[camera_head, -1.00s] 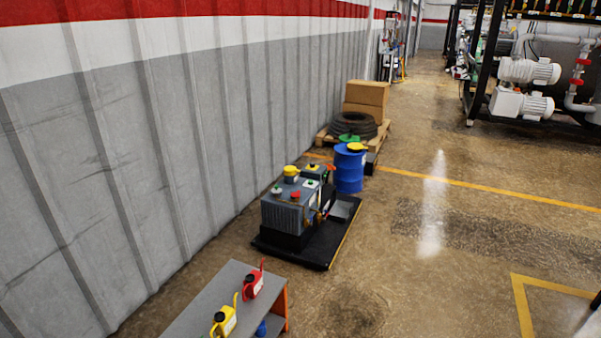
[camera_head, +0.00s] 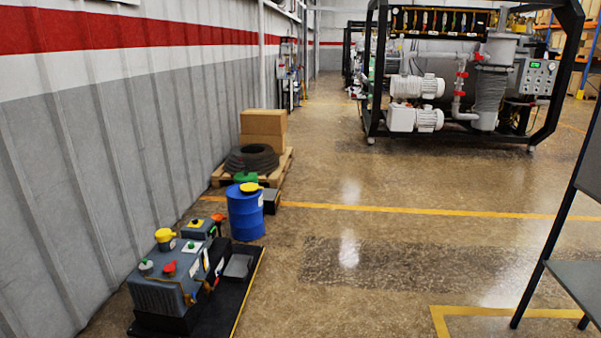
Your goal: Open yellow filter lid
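A grey pump unit (camera_head: 165,294) stands low on a black platform near the left wall. A yellow round cap (camera_head: 164,235) sits on top of it towards the back left, and looks like the yellow filter lid. It appears closed. A smaller yellow-orange knob (camera_head: 196,223), a red cap (camera_head: 169,268) and green-topped caps are also on the unit. Neither of my grippers shows in the head view.
A blue drum (camera_head: 245,214) with a yellow lid stands just behind the platform (camera_head: 236,299). A pallet (camera_head: 283,165) with a tyre-like coil and boxes is further back. A vacuum furnace frame (camera_head: 371,75) stands at the back right. A dark-legged table (camera_head: 578,283) is at right. The middle floor is clear.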

